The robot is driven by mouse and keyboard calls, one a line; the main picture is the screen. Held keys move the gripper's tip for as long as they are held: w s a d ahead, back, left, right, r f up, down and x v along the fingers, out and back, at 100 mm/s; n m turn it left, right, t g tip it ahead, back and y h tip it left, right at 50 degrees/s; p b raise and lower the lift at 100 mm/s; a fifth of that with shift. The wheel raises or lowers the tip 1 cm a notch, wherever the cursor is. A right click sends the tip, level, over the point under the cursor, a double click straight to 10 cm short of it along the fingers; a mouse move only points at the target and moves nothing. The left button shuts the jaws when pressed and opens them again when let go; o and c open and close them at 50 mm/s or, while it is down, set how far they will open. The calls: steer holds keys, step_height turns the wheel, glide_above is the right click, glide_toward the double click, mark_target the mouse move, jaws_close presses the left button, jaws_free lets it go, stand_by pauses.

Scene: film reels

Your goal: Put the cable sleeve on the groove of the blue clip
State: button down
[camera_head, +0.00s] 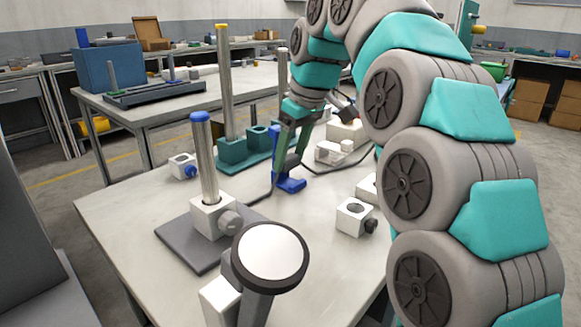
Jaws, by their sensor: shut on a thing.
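The blue clip (289,186) stands on the light workbench near its middle, below my gripper. My gripper (290,152) points down and is shut on the dark cable sleeve (291,163). The sleeve is at the upper part of the clip. I cannot tell whether it sits in the groove or is just above or behind it, as the groove is too small to make out. A dark cable (271,188) runs from the sleeve down to the left, and another stretch runs off to the right.
A post with a blue cap (206,160) stands on a grey plate at left. A round-topped device (270,252) is in front. A teal stand with a tall rod (226,90) is behind. White blocks (354,217) lie to the right. Bare bench (310,250) shows in front of the clip.

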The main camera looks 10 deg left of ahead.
mark_target(293, 161)
steer(key=shift+f, duration=1.55)
steer(key=shift+f, duration=0.2)
steer(key=shift+c, duration=0.7)
jaws_free()
steer(key=shift+v, duration=2.75)
steer(key=shift+p+v, duration=0.4)
steer(key=shift+v, duration=0.8)
